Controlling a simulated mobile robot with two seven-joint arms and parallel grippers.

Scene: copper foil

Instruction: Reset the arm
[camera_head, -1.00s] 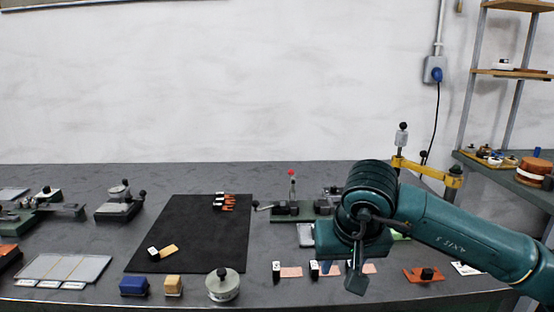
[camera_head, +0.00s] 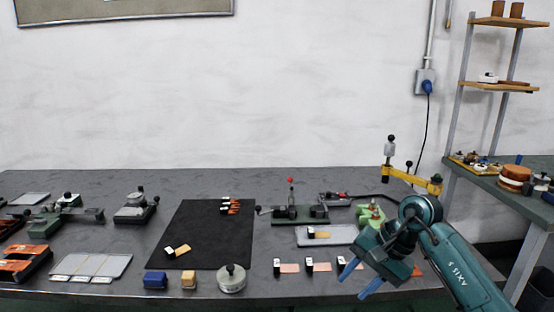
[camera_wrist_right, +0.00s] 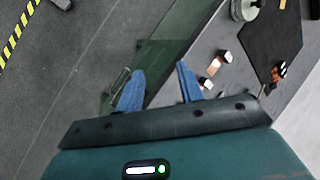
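My right arm is teal and comes in from the lower right of the head view. Its gripper (camera_head: 361,282) has two blue fingers standing apart with nothing between them, over the table's front edge at the right. The right wrist view shows the same gripper (camera_wrist_right: 158,88) open and empty, with the floor and the table's edge beneath it. Several copper foil pieces with black-and-white blocks, such as this foil (camera_head: 289,268), lie near the front edge, left of the gripper. My left gripper is not in view.
A yellow-armed stand (camera_head: 410,180) is behind my right arm. A shelf (camera_head: 497,85) stands at the right.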

